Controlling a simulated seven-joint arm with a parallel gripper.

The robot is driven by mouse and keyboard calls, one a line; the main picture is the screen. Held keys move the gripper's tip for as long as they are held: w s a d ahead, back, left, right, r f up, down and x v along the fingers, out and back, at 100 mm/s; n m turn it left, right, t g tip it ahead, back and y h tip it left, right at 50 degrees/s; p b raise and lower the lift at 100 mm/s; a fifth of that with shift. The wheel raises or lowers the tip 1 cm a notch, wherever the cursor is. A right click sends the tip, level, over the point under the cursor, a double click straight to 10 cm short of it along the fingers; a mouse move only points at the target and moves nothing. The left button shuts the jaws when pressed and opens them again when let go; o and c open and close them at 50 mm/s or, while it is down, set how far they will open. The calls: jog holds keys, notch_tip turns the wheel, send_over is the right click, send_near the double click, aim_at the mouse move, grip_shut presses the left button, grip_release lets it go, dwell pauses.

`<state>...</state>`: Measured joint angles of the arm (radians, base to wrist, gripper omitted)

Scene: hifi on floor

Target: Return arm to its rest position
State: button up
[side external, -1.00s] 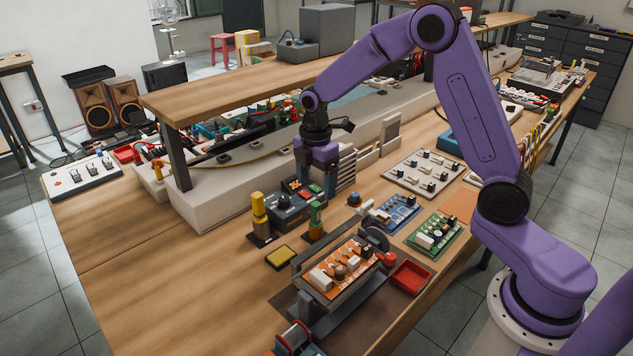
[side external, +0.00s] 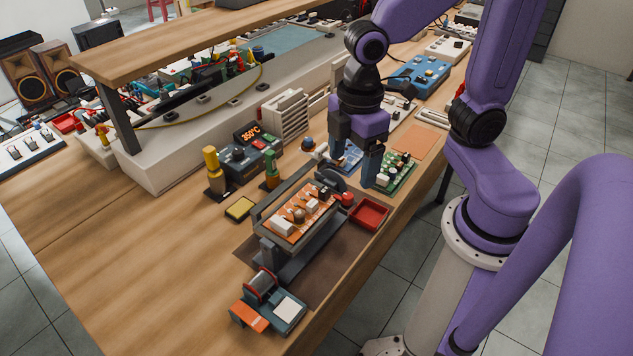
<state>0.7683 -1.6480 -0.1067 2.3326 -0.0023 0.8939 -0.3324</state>
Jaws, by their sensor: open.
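My gripper (side external: 353,166) hangs over the right part of the wooden bench, fingers pointing down and apart, with nothing seen between them. It is in front of the blue circuit board (side external: 349,157) and the green circuit board (side external: 396,172) in this view and partly hides them. How high the fingertips are above the bench I cannot tell. The orange circuit board (side external: 298,215) sits in a grey holder (side external: 290,257) to the left and nearer the camera.
A red tray (side external: 369,213) is just below the gripper in the picture. A soldering station (side external: 250,157), a yellow sponge (side external: 240,208) and upright yellow and green-handled tools stand to the left. A solder spool (side external: 262,284) is at the front. Bare wood (side external: 130,240) lies at left.

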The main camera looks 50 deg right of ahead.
jog(key=s+d+m, duration=0.1)
jog(key=s+d, duration=0.2)
jog(key=s, duration=0.5)
